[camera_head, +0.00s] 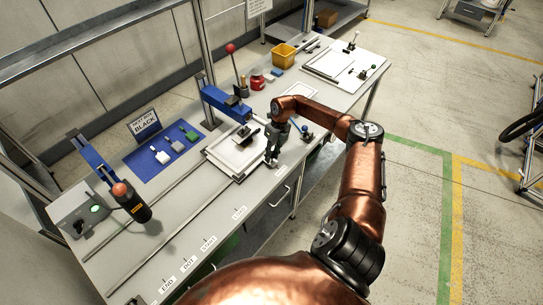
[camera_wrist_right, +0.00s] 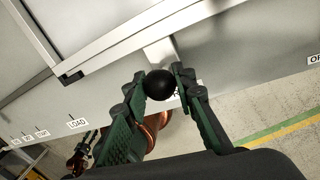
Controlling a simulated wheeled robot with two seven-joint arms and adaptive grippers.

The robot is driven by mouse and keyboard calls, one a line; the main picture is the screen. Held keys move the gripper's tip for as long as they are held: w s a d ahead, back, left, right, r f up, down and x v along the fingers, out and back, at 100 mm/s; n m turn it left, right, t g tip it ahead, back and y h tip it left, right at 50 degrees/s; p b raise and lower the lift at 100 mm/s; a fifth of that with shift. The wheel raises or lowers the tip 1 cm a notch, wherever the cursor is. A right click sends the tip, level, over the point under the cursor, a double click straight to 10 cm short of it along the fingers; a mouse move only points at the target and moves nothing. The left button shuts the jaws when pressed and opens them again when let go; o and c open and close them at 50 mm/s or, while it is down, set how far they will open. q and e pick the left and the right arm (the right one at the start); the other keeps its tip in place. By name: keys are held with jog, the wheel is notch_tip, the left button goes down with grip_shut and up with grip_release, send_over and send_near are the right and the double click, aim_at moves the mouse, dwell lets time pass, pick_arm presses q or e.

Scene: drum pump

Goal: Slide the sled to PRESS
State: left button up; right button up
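The sled is a pale framed tray (camera_head: 222,168) on the rails along the bench, right of the LOAD label (camera_head: 240,213). In the right wrist view its frame edge (camera_wrist_right: 125,48) runs across the top, and a short bracket reaches to a round black knob (camera_wrist_right: 160,85). My right gripper (camera_head: 272,160) is at the sled's front edge. Its green fingers (camera_wrist_right: 161,76) stand on both sides of the knob, close against it, and look shut on it. A label under the knob is mostly hidden, so I cannot read it.
Blue arms stand over the rails, one with a black cylinder (camera_head: 132,204) at the left. A blue mat (camera_head: 150,172) with small blocks lies behind the rails. A yellow bin (camera_head: 283,56) and red container (camera_head: 257,80) stand farther back. The rails left of the sled look clear.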

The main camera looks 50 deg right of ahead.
jog(key=o, duration=0.5)
jog(key=shift+d, duration=0.4)
jog(key=shift+a, duration=0.1)
jog(key=shift+r, duration=0.15)
jog(key=r, duration=0.4)
jog(key=d+r, duration=0.1)
jog(key=r, duration=0.2)
jog(key=d+r, duration=0.1)
jog(key=r, duration=0.3)
jog(key=shift+s+d+r, duration=0.1)
jog(key=shift+s+r, duration=0.05)
jog(key=shift+r, duration=0.15)
jog(key=shift+f, duration=0.1)
